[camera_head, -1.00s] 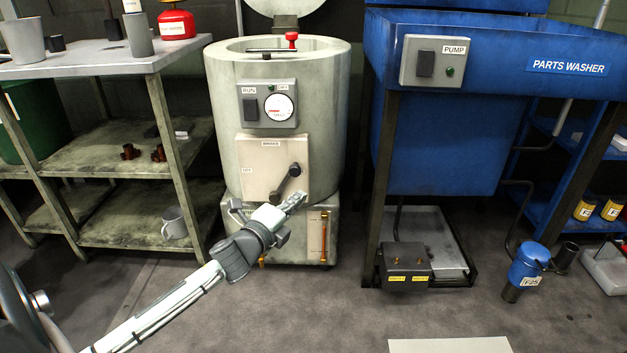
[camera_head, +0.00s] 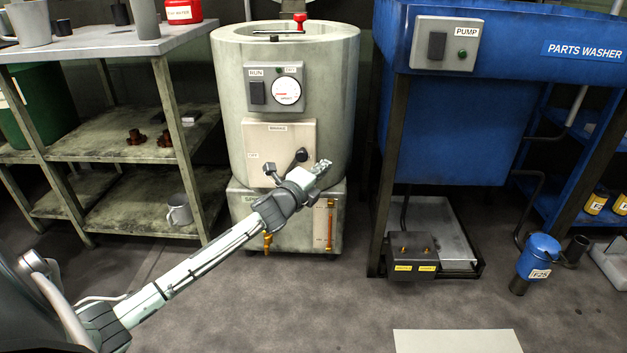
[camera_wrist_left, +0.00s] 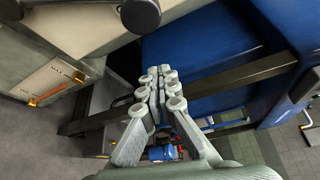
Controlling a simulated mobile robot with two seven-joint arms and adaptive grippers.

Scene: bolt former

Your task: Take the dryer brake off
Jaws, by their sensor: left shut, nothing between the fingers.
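The grey drum dryer (camera_head: 232,130) stands in the middle of the head view. Its brake panel (camera_head: 262,140) carries a dark brake lever with a round knob (camera_head: 301,155). The rest of the lever is mostly hidden behind my left gripper (camera_head: 324,166). This gripper is in front of the panel's right edge, just right of and below the knob. In the left wrist view the gripper (camera_wrist_left: 161,90) is shut and empty. The dark lever (camera_wrist_left: 139,14) shows at the top there, apart from the fingers. My right gripper is not in view.
The blue parts washer (camera_head: 450,130) stands to the right, with a dark box (camera_head: 413,262) at its foot. A metal shelf (camera_head: 110,140) with cups and parts stands to the left. The floor (camera_head: 300,310) in front is open.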

